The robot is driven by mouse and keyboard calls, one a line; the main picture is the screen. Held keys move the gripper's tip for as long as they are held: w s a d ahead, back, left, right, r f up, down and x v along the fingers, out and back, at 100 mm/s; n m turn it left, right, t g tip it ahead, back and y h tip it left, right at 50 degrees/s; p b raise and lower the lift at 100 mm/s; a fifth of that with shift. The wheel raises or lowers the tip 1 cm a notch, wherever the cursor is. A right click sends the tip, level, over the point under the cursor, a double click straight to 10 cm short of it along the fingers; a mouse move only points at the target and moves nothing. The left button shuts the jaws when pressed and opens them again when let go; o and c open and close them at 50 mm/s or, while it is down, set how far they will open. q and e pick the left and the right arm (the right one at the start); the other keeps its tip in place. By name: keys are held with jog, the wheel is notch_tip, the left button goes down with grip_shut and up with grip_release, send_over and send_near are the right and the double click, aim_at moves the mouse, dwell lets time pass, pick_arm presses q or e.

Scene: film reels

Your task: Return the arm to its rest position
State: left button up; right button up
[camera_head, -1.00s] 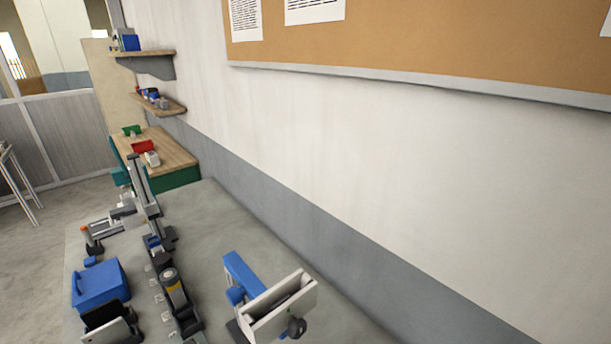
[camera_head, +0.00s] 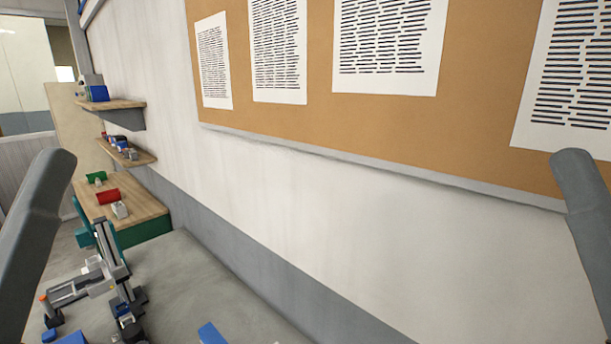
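A grey link of my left arm (camera_head: 32,235) rises at the left edge of the head view. A grey link of my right arm (camera_head: 588,220) rises at the right edge. Both links stand far apart and touch nothing that I can see. Neither gripper is in view, so I cannot see whether they hold anything. No film reel can be made out.
A grey bench top (camera_head: 195,290) carries a grey metal device (camera_head: 108,268) and part of a blue object (camera_head: 212,333). Behind it are a wooden-topped green bench (camera_head: 140,207), two wall shelves (camera_head: 110,104) and a cork board (camera_head: 320,110) with papers.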

notch_tip(320, 180, up, 18)
jog(key=p, duration=1.4)
jog(key=shift+f, duration=0.15)
